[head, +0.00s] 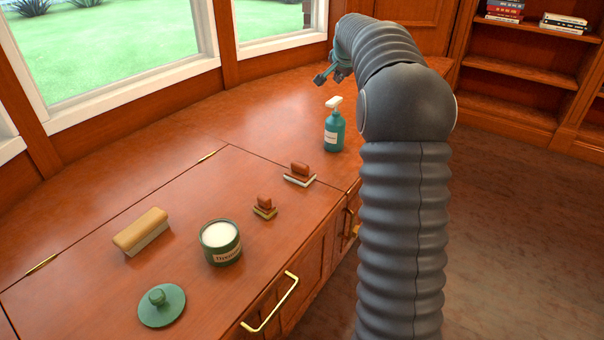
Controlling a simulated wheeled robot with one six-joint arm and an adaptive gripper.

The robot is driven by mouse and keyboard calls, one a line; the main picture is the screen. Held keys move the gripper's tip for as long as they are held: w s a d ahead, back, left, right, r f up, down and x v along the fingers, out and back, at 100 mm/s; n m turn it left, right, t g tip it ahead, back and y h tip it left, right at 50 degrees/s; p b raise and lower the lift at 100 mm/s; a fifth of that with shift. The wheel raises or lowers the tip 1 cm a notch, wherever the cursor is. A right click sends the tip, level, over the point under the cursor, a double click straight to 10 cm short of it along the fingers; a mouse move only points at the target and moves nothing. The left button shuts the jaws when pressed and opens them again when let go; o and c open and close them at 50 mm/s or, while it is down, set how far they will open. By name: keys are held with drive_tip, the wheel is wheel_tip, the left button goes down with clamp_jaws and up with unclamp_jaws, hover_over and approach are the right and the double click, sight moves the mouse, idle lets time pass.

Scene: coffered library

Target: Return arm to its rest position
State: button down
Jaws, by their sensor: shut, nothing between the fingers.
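My gripper (321,79) shows small at the top centre of the head view, at the far end of my grey ribbed arm. It is shut and empty, above the far part of the wooden cabinet top (90,255). It appears apart from everything on the surface. A teal spray or pump bottle (334,130) with a white head stands upright below it in the picture. My arm hides part of the cabinet's right side and the floor behind.
On the cabinet top are a long brush (141,232), an open green jar (221,243) with white contents, its green lid (162,305), a small brush (264,207) and a wooden-handled block (299,174). Windows (110,40) line the left; bookshelves (530,65) stand right. Open floor (510,230) lies right.

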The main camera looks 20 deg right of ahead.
drive_tip(key=s+a+r+n+g+y, duration=0.1)
drive_tip(key=s+a+r+n, duration=0.15)
drive_tip(key=s+a, duration=0.7)
drive_tip(key=s+a+r+n+y, duration=0.1)
drive_tip(key=s+a+n, duration=0.35)
drive_tip(key=s, duration=0.85)
drive_tip(key=s+a+f+n, duration=0.1)
drive_tip(key=s+a+f, duration=0.2)
drive_tip(key=s, duration=0.6)
drive_tip(key=s+a+f+n+g, duration=0.1)
drive_tip(key=s+a+f+n, duration=0.1)
drive_tip(key=s+f, duration=0.3)
drive_tip(key=s+a+f+n+g, duration=0.1)
drive_tip(key=s+a+f, duration=0.3)
drive_tip(key=s, duration=0.8)
drive_tip(key=shift+s+f+n+y+p, duration=0.25)
drive_tip(key=shift+s+n+y+p, duration=0.1)
drive_tip(key=shift+n, duration=0.25)
